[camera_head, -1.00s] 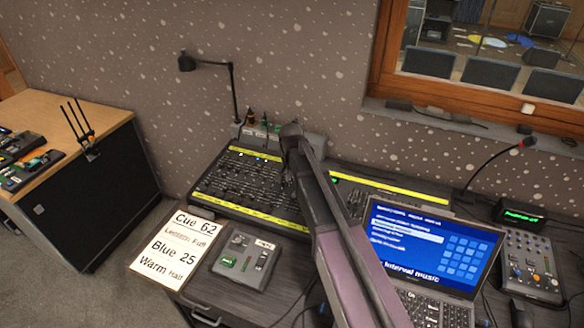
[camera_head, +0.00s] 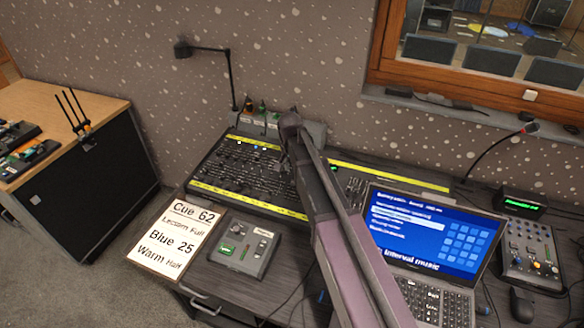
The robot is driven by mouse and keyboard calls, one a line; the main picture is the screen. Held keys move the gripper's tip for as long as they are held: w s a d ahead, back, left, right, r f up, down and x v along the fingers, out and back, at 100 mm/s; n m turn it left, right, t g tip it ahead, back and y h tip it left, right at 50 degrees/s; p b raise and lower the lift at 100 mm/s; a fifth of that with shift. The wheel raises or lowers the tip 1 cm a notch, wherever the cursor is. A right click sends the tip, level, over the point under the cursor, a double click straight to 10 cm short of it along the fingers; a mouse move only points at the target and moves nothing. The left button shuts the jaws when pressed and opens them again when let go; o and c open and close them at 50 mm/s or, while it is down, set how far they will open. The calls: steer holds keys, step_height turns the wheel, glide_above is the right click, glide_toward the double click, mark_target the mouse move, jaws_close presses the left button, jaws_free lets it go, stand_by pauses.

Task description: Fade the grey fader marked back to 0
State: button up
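A small grey fader box (camera_head: 245,246) sits on the desk in front of the large lighting console (camera_head: 243,168). It carries a few sliders, a green one among them, and a white label; I cannot read which fader is marked back. The console has many small dark faders between yellow strips. My arm crosses the middle of the view and reaches over the console.
A cue sheet (camera_head: 172,240) lies left of the fader box. A laptop (camera_head: 425,240), a small mixer (camera_head: 530,253), a mouse (camera_head: 521,305) and a gooseneck microphone (camera_head: 497,150) stand to the right. A desk lamp (camera_head: 207,50) rises behind the console. A wooden-topped cabinet (camera_head: 85,160) stands at left.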

mark_target(292, 183)
steer(key=shift+w+d+f+b, duration=0.1)
steer(key=shift+w+f+b, duration=0.05)
steer(key=shift+f+b, duration=1.6)
steer(key=shift+w+d+f+b, duration=0.1)
steer(key=shift+w+f+b, duration=0.05)
steer(key=shift+f+b, duration=1.6)
steer(key=shift+f, duration=0.1)
jaws_close()
steer(key=shift+s+a, duration=0.1)
steer(key=shift+s, duration=0.15)
steer(key=shift+s+a+f, duration=0.1)
steer(key=shift+s+a, duration=0.25)
steer(key=shift+s, duration=0.5)
steer(key=shift+s+a+f, duration=0.1)
steer(key=shift+s+a, duration=0.25)
steer(key=shift+s, duration=0.55)
steer(key=shift+s+a+f, duration=0.1)
steer(key=shift+s+a, duration=0.25)
steer(key=shift+s, duration=0.5)
jaws_free()
